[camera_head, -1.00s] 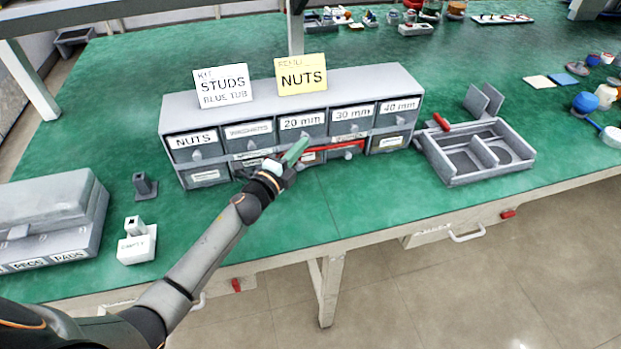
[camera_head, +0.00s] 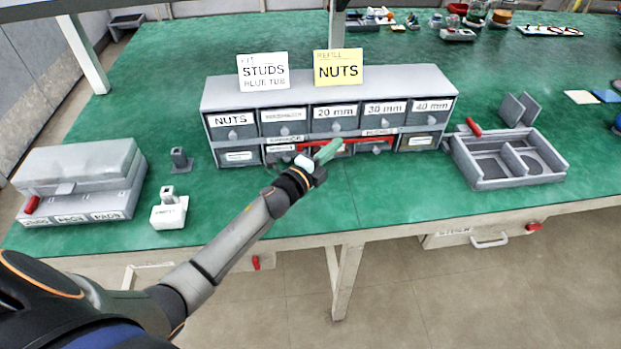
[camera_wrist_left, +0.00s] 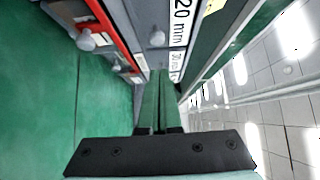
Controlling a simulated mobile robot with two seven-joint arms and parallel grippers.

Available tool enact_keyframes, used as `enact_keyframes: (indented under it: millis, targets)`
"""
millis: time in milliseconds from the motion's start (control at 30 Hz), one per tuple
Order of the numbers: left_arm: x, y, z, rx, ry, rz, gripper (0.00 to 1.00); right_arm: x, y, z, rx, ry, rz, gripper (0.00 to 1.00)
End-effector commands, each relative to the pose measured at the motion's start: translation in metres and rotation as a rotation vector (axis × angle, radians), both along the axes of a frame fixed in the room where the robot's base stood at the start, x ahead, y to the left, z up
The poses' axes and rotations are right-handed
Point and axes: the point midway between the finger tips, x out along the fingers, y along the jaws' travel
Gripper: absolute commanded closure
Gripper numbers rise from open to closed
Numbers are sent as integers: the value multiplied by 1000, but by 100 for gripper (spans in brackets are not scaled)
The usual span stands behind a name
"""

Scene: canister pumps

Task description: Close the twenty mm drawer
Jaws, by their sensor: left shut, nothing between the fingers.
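The twenty mm drawer (camera_head: 335,116) is in the middle of the top row of a grey drawer cabinet (camera_head: 330,84). Its face looks about level with its neighbours in the head view. Its "20 mm" label and round knob also show in the left wrist view (camera_wrist_left: 157,38). My left gripper (camera_head: 330,150) has green fingers, shut and empty, in front of the cabinet just below this drawer. In the left wrist view its fingertips (camera_wrist_left: 160,74) are close to the drawer's face; I cannot tell if they touch. My right gripper is not in view.
A red bar (camera_head: 358,140) runs across the front between the drawer rows. "Studs" (camera_head: 263,71) and "Nuts" (camera_head: 338,67) cards stand on the cabinet. A grey divided tray (camera_head: 510,174) is at right, a white block (camera_head: 170,213) at left. Green bench is clear in front.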

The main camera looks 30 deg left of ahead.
Motion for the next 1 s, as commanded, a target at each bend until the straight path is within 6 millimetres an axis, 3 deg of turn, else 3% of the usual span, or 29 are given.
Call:
enact_keyframes:
  millis: [200, 433, 600, 867, 1000]
  targets:
    - [-46, 9, -2, 2, 3, -2, 100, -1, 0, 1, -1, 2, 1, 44]
    - [-82, 15, -3, 1, 3, -3, 100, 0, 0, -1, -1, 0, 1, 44]
    - [-95, 18, -1, -1, 2, -2, 100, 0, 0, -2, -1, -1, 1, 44]
    - [-99, 18, -1, -5, 3, 0, 100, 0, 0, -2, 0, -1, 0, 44]
    - [-105, 24, -2, -88, 41, 70, 100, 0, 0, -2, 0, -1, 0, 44]
